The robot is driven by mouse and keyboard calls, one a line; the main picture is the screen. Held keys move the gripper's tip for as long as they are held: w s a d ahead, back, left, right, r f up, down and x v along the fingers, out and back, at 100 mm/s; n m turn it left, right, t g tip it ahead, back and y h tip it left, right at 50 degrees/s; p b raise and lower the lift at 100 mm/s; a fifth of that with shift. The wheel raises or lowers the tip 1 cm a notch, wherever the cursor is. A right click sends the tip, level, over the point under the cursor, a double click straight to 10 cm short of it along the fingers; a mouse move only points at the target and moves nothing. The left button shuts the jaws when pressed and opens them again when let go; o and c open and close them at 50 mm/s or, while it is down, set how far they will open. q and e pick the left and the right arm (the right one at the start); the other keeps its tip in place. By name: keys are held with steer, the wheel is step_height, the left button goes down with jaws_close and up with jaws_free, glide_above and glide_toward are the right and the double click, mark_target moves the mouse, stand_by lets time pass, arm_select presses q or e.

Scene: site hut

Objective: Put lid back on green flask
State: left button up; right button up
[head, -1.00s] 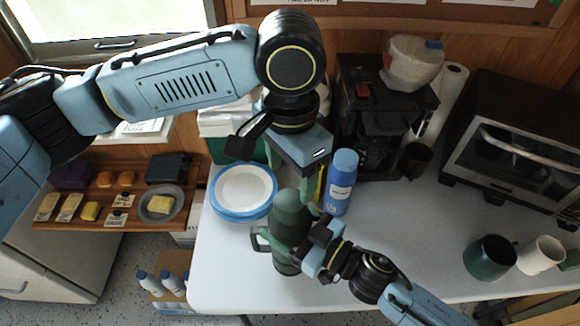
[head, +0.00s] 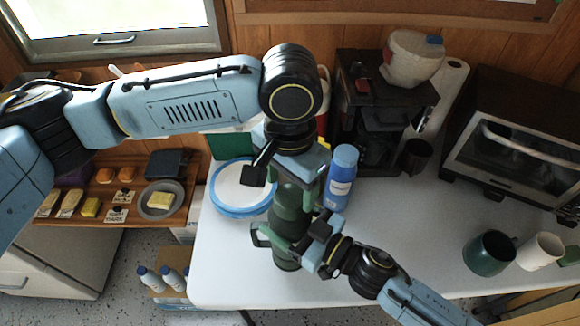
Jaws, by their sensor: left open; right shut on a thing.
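The green flask (head: 286,217) stands upright near the table's left front edge, its handle to the left. My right gripper (head: 304,237) is shut on the flask's side, reaching in from the lower right. My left gripper (head: 289,180) is open over the flask's top, its fingers spread to either side. The top is partly covered by the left gripper, so I cannot clearly tell whether a green lid is seated there. No separate lid shows elsewhere in view.
A blue bottle (head: 341,178) stands close to the right of the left gripper. Blue-rimmed plates (head: 229,211) lie just left of the flask. A coffee maker (head: 378,110) and a toaster oven (head: 515,140) stand behind.

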mark_target(290, 195)
arm_select(q)
steer(key=shift+f, duration=1.75)
steer(key=c, duration=1)
steer(key=m, duration=0.4)
steer(key=shift+m, duration=0.3)
steer(key=m, duration=0.4)
steer(key=o, duration=1.1)
